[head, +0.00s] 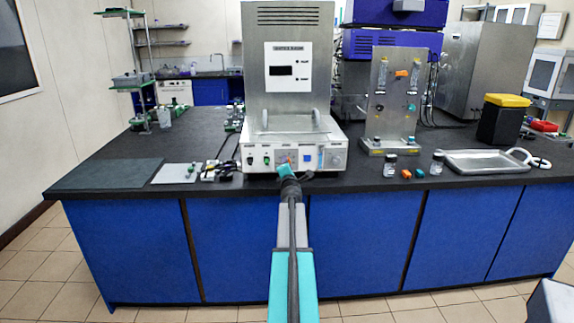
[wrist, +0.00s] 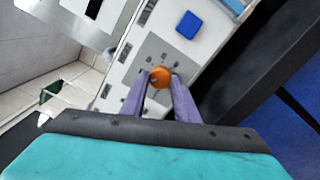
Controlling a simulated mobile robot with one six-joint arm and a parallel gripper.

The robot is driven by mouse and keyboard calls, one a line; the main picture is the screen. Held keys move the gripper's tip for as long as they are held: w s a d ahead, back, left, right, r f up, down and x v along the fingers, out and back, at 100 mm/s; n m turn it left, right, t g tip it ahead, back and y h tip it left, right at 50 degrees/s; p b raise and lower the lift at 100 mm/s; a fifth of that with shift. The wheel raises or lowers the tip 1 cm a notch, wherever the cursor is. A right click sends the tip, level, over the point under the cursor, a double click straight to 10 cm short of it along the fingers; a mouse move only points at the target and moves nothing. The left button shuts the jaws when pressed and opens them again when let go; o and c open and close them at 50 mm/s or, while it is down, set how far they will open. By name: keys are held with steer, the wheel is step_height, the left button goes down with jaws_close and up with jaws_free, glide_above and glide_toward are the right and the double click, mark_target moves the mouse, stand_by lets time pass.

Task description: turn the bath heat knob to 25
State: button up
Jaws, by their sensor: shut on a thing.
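The bath unit (head: 290,80) is a steel and white device standing on the dark bench, with knobs and a blue square on its low front panel. In the wrist view an orange round knob (wrist: 159,77) sits on a grey patch of the panel, with small marks around it. My gripper (wrist: 160,80) has its two grey-purple fingers closed on either side of the orange knob. In the head view my gripper (head: 287,168) reaches the front panel and mostly hides the knob. The number the knob points at is too small to read.
A blue square button (wrist: 188,25) is on the panel beside the knob. On the bench, a steel stand (head: 392,100), small bottles and a metal tray (head: 485,162) are to the right. A dark mat (head: 105,174) and a light pad (head: 177,173) lie to the left.

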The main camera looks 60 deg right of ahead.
steer(key=shift+m+p, duration=0.3)
steer(key=shift+m, duration=0.9)
steer(key=o, duration=1.1)
steer(key=shift+c, duration=0.2)
steer(key=v, duration=1.3)
steer(key=shift+s+a, duration=0.25)
steer(key=shift+a, duration=0.1)
